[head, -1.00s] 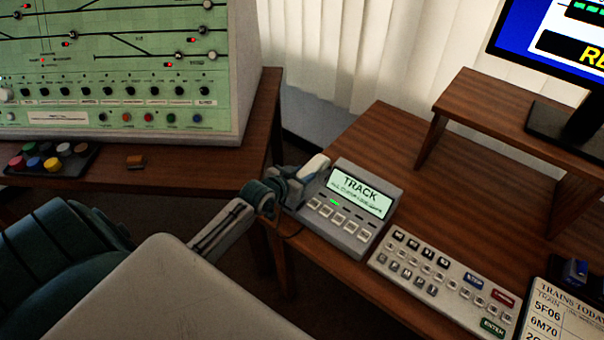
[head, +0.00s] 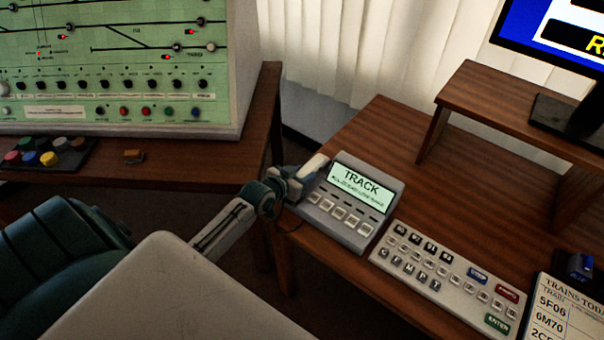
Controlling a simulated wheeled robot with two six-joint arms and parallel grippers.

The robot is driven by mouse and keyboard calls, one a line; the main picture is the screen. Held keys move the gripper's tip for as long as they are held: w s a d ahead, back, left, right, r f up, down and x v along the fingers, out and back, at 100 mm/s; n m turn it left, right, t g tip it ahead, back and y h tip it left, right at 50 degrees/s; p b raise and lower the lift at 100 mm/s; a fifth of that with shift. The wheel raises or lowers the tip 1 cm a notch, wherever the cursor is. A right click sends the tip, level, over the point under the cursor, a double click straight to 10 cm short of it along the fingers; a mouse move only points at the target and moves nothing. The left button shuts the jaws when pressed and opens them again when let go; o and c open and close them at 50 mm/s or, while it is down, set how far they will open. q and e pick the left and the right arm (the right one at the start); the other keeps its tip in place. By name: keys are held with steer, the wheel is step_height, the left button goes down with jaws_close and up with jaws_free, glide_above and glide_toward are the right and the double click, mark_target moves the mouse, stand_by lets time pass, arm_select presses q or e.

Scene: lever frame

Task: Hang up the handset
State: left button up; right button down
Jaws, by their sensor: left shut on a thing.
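The phone unit (head: 352,207) is a grey desk console with a lit screen reading "TRACK" and a row of square keys. It stands near the left corner of the right-hand desk. My left gripper (head: 297,181) is at the unit's left side, shut on the pale handset (head: 314,167). The handset lies along the unit's left edge, and its near part is hidden by my gripper. I cannot tell whether it rests in its cradle or is just above it. A dark cord hangs below my gripper. My right gripper is out of view.
A white keypad (head: 446,278) lies right of the phone unit, and a train list board (head: 562,312) is beyond it. A raised wooden shelf (head: 520,105) carries a monitor (head: 560,45). A green track panel (head: 110,70) stands on the left desk. A gap separates the desks.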

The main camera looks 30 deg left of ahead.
arm_select(q)
steer(key=shift+f, duration=0.1)
stand_by(0.3)
steer(key=o, duration=1.2)
steer(key=shift+c, duration=0.2)
steer(key=shift+s, duration=0.15)
steer(key=d+v, duration=0.1)
steer(key=v, duration=0.9)
steer(key=shift+s+a, duration=0.25)
steer(key=shift+a, duration=0.25)
